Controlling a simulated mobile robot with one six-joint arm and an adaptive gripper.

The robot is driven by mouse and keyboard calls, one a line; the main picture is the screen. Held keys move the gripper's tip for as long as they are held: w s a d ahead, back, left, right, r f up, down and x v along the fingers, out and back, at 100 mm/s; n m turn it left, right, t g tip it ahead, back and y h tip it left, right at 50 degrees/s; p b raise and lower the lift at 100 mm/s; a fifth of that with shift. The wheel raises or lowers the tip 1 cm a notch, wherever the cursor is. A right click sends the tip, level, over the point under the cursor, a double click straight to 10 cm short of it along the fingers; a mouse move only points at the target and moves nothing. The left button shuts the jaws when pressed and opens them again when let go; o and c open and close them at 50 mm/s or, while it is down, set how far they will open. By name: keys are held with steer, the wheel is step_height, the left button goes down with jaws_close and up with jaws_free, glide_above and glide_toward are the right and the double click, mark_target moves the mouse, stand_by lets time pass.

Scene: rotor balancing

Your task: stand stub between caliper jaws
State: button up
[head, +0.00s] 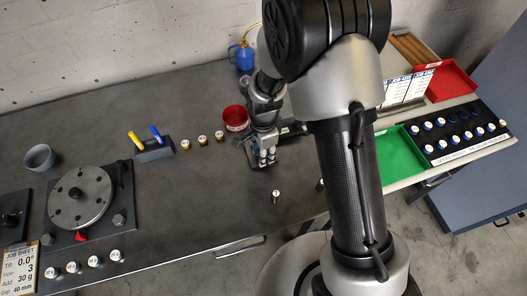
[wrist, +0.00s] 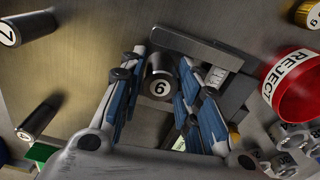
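My gripper (wrist: 162,75) has its blue-padded fingers on both sides of a dark stub (wrist: 160,90), closed close against it. In the head view my gripper (head: 266,158) is low over the bench, at the caliper. The grey caliper (wrist: 196,46) lies just beyond the fingertips in the wrist view, and its dark frame (head: 246,152) shows beside my gripper in the head view. The fingers partly hide the jaws, so I cannot tell whether the stub is between them. Another stub (head: 275,196) stands nearer the bench front.
A stub marked 7 (wrist: 10,33) and another stub (wrist: 38,118) are left in the wrist view. The red REJECT cup (head: 236,118) is close behind my gripper. Brass pieces (head: 202,139), a pen holder (head: 155,150) and the rotor (head: 80,198) are left. A green tray (head: 402,155) is right.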

steer(key=o, duration=0.3)
steer(key=shift+r, duration=0.1)
steer(key=s+d+r+n+t+p, duration=0.1)
steer(key=d+r+p, duration=0.1)
steer(key=r, duration=0.8)
steer(key=s+d+r+n+p, duration=0.1)
steer(key=r+n+p, duration=0.1)
steer(key=r, duration=0.8)
steer(key=s+d+r+n+t, duration=0.1)
steer(key=s+d+r+n, duration=0.3)
steer(key=s, duration=0.5)
steer(key=s+d+r+n+t, duration=0.2)
steer(key=s+d+r+n, duration=0.3)
steer(key=s+r, duration=0.3)
steer(key=shift+s+d+r+n+t, duration=0.3)
steer(key=shift+s+r+n, duration=0.05)
steer(key=shift+r+n, duration=0.45)
